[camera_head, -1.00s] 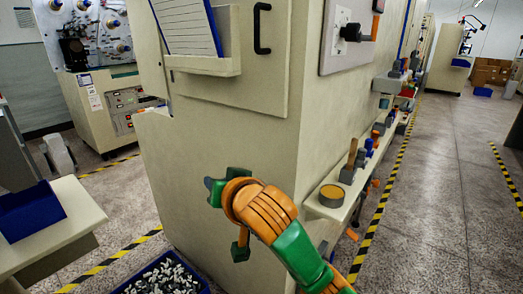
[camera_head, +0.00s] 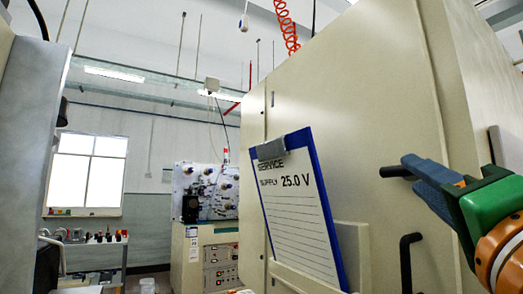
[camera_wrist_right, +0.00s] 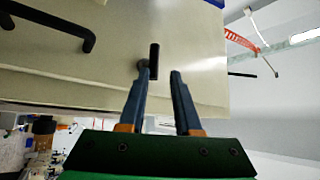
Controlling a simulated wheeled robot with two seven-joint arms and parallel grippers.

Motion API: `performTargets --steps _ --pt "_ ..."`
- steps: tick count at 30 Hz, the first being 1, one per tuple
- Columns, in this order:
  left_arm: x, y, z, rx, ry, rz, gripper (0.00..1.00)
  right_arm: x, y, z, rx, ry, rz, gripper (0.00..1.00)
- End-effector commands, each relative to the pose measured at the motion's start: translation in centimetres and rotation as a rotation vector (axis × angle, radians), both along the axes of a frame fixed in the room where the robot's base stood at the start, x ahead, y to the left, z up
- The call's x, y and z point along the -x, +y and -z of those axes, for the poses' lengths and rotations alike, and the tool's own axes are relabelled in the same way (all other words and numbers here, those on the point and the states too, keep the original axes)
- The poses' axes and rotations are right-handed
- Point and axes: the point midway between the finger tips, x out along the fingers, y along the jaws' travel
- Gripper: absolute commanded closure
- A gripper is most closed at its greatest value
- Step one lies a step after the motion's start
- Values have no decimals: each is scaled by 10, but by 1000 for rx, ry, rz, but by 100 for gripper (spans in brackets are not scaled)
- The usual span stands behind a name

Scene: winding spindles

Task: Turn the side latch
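The side latch (camera_head: 396,171) is a short dark bar standing out from the beige cabinet door, above a black pull handle (camera_head: 406,262). My right gripper (camera_head: 412,176) reaches in from the right, its blue fingers at the latch and overlapping its right end. In the right wrist view the latch (camera_wrist_right: 155,62) shows as a dark bar at the tip of the left finger, partly in the gap. The two fingers (camera_wrist_right: 160,72) are apart. I cannot tell whether a finger touches the latch. My left gripper is in neither view.
A clipboard (camera_head: 298,205) reading "SERVICE SUPPLY 25.0 V" stands in a beige holder (camera_head: 352,240) on the door, left of the pull handle. A grey panel edge (camera_head: 35,110) rises at the left. Another machine (camera_head: 208,195) stands in the background.

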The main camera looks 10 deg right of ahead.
Motion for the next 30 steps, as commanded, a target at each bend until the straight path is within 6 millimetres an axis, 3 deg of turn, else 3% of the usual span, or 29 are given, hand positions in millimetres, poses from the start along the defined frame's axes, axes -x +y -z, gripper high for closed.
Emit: performTargets --steps 1,5,12,20,24,30 --pt "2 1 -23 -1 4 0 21 -6 -1 -14 1 5 -1 68" --pt "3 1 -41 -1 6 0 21 -15 -5 -14 0 5 1 68" --pt "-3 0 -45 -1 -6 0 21 -33 -11 -16 1 2 2 68" --pt "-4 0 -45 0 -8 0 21 -34 -11 -15 1 1 0 68" --pt "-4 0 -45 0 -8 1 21 -34 -11 -15 1 1 0 100" --pt "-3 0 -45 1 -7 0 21 -34 -11 -15 1 2 0 100"
